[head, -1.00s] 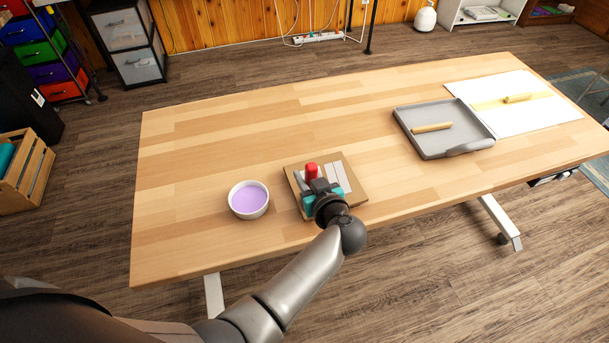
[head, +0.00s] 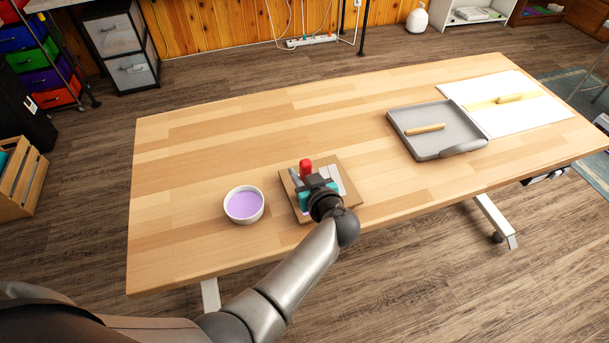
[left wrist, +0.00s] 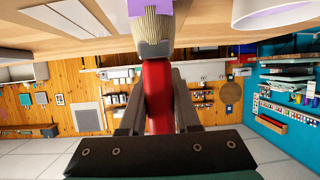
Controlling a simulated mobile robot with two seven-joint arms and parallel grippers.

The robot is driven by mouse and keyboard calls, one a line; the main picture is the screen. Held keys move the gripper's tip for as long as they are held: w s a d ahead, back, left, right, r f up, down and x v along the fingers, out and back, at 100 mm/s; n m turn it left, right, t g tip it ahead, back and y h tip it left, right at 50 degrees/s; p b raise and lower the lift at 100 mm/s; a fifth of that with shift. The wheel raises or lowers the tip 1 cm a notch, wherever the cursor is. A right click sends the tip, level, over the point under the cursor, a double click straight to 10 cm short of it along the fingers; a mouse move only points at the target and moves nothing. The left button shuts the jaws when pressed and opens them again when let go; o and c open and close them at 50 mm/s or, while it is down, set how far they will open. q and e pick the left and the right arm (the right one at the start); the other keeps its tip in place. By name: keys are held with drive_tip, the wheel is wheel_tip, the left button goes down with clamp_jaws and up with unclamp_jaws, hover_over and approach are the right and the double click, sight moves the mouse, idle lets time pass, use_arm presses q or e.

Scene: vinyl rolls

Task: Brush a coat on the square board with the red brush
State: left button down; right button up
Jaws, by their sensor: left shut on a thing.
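The red brush (head: 306,167) is held in my left gripper (head: 316,183), which is shut on its handle above the square board. In the left wrist view the red handle (left wrist: 157,95) lies between the fingers, and the pale bristles (left wrist: 153,24) point up the picture. A purple patch shows by the bristle tips; I cannot tell whether they touch the board. The brown square board (head: 347,195) lies on the table with light strips on it, partly hidden by my gripper. A white bowl (head: 244,218) of purple paint stands left of the board. My right gripper is not in view.
A grey tray (head: 430,148) with a wooden-coloured roll stands at the right of the wooden table (head: 240,130). A white sheet (head: 540,113) with another roll lies beyond it. The middle and far left of the table are clear.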

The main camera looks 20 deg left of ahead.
use_arm(q)
drive_tip(key=shift+w+a+p, duration=0.15)
drive_tip(key=shift+w+a, duration=0.25)
drive_tip(key=shift+a, duration=0.25)
drive_tip(key=shift+w+a+p, duration=0.15)
drive_tip(key=shift+w+a, duration=0.25)
drive_tip(key=shift+a, duration=0.25)
drive_tip(key=shift+w, duration=0.1)
drive_tip(key=shift+w+a+f, duration=0.1)
drive_tip(key=shift+w+a, duration=1.45)
drive_tip(key=shift+w, duration=0.25)
drive_tip(key=shift+w+d+f+b, duration=0.1)
drive_tip(key=shift+w+d+b, duration=0.75)
drive_tip(key=shift+d, duration=0.3)
drive_tip(key=shift+w+d+b, duration=0.6)
drive_tip(key=shift+d+b, duration=0.05)
drive_tip(key=shift+d, duration=0.2)
drive_tip(key=shift+w+d+b, duration=0.6)
drive_tip(key=shift+d, duration=0.35)
